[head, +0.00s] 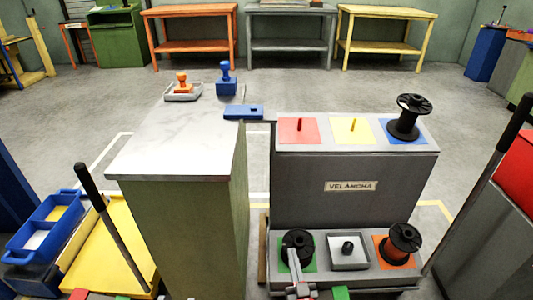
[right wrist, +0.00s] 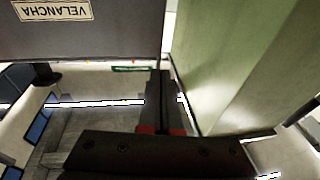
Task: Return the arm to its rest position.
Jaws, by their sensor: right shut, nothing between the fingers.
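My right gripper (head: 294,264) is at the lower middle of the head view, in front of the black spool (head: 299,241) on the green square of the grey stand's lower step. From this angle I cannot tell whether it touches that spool. In the right wrist view its dark fingers (right wrist: 160,88) are together with nothing between them. They point at the gap between the grey stand's front, with the upside-down VELANCHA label (right wrist: 54,9), and a green cabinet side (right wrist: 235,65). My left gripper is not in view.
The grey stand (head: 300,190) also holds spools on its blue and orange squares. The green cabinet (head: 185,225) with a marble top stands close on the left, carrying two stamps and a blue block (head: 243,112). Yellow and blue trays are at far left. Open floor lies behind.

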